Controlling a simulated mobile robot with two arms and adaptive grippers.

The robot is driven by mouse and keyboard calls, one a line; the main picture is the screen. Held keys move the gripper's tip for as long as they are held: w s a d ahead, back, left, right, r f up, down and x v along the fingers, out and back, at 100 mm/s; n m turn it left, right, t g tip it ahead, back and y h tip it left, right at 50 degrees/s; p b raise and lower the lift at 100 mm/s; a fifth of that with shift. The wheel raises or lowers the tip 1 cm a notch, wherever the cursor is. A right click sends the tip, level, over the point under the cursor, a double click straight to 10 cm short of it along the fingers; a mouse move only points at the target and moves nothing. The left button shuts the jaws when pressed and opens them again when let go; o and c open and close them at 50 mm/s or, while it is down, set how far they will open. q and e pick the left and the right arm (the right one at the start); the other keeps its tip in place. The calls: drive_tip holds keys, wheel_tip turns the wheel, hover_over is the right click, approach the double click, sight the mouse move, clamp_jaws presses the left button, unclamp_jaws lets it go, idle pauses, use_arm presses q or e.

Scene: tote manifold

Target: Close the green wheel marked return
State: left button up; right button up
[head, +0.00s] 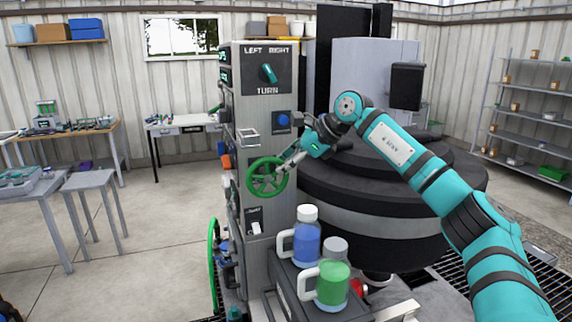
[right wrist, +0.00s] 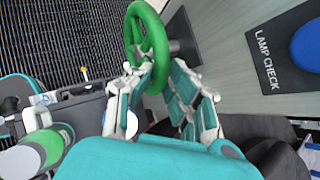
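A green handwheel (head: 252,186) is mounted on the front of the grey control column (head: 255,110). No label reading return is legible. A second green wheel (head: 212,262) shows edge-on lower at the column's left side. My right gripper (head: 287,165) reaches in from the right to the upper wheel's right rim. In the right wrist view the fingers (right wrist: 165,85) are spread, with the green rim (right wrist: 155,35) reaching in between their tips. A gap shows between the fingers; whether either touches the rim is unclear. My left gripper is out of view.
A blue jug (head: 307,245) and a green jug (head: 333,282) stand below the wheel at right. A blue lamp-check button (head: 283,120) and a turn knob (head: 268,73) are above. A large black round vessel (head: 390,205) is at right. Open floor lies left.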

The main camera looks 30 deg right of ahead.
drive_tip(key=shift+f, duration=0.1)
clamp_jaws()
drive_tip(key=shift+d+f+y+b, duration=0.2)
drive_tip(key=shift+f+y+b, duration=0.35)
drive_tip(key=shift+b, duration=0.45)
drive_tip(key=t+y+b, duration=0.1)
drive_tip(key=b, duration=0.1)
drive_tip(key=f+m+t+y+b, duration=0.1)
drive_tip(key=y+b, duration=0.1)
drive_tip(key=b, duration=0.1)
drive_tip(key=f+m+y+b, duration=0.1)
drive_tip(key=b, duration=0.1)
drive_tip(key=shift+s+d+t+y, duration=0.15)
drive_tip(key=shift+d+t+y, duration=0.15)
drive_tip(key=shift+t, duration=0.1)
drive_tip(key=shift+r, duration=0.1)
drive_tip(key=o, duration=0.8)
unclamp_jaws()
drive_tip(key=shift+c, duration=0.2)
